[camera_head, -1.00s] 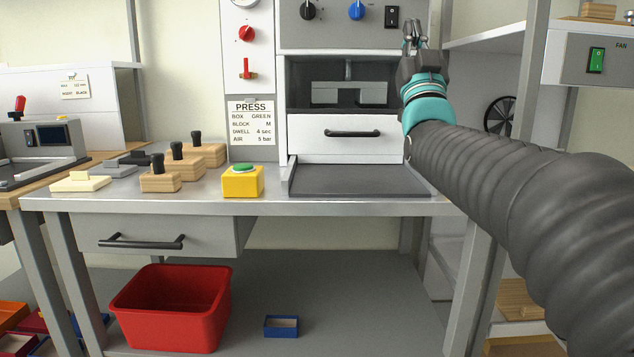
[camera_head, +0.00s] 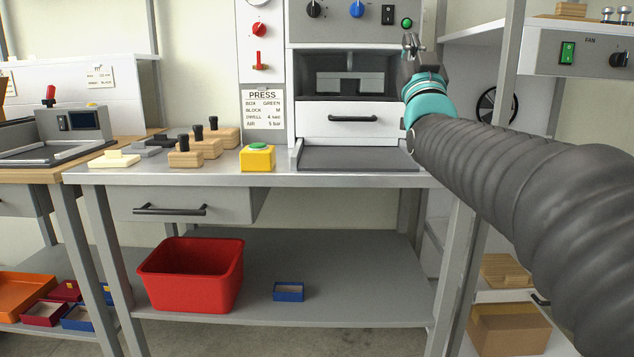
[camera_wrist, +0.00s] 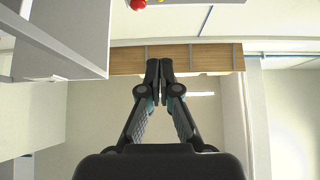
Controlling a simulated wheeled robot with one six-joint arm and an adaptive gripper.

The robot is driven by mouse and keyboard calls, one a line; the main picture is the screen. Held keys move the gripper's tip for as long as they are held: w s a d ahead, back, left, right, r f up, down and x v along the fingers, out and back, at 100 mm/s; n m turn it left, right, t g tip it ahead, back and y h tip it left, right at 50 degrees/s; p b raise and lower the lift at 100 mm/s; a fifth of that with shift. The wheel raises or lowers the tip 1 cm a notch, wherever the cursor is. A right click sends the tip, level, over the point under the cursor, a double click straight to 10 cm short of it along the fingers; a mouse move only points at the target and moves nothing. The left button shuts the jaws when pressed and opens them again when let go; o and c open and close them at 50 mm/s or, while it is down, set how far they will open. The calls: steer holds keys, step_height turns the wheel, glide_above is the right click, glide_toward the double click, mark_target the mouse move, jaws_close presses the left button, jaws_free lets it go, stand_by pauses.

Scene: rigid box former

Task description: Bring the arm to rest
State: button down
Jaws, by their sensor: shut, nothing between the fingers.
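My gripper (camera_head: 411,46) is raised at the right of the press in the head view, in front of the panel's right edge. Its fingers point up. In the wrist view my gripper (camera_wrist: 160,68) has its two fingertips together with nothing between them. My grey sleeved arm with a teal band reaches up to it from the lower right. The press (camera_head: 352,118) has a white drawer front with a black handle below a dark opening.
The metal bench (camera_head: 215,175) carries a yellow button box (camera_head: 257,159) and several wooden blocks with black knobs. A red bin (camera_head: 190,278) and a blue box (camera_head: 289,291) stand on the lower shelf. A right-hand rack (camera_head: 480,35) stands close beside my arm.

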steer(key=w+f+g, duration=0.2)
steer(key=f+g, duration=0.1)
steer(key=f, duration=0.5)
steer(key=w+f+g, duration=0.2)
steer(key=f+g, duration=0.1)
steer(key=f, duration=0.4)
steer(key=s+f+g, duration=0.6)
steer(key=f, duration=0.7)
steer(key=s+f+g+p, duration=0.1)
steer(key=s+f, duration=0.4)
steer(key=s, duration=0.5)
steer(key=s+f+g+p, duration=0.1)
steer(key=s+f+g, duration=0.3)
steer(key=s, duration=0.6)
steer(key=s+a+f+g+p, duration=0.1)
steer(key=s+f+g, duration=0.2)
steer(key=s+f, duration=0.4)
steer(key=s, duration=0.4)
steer(key=shift+a, duration=0.1)
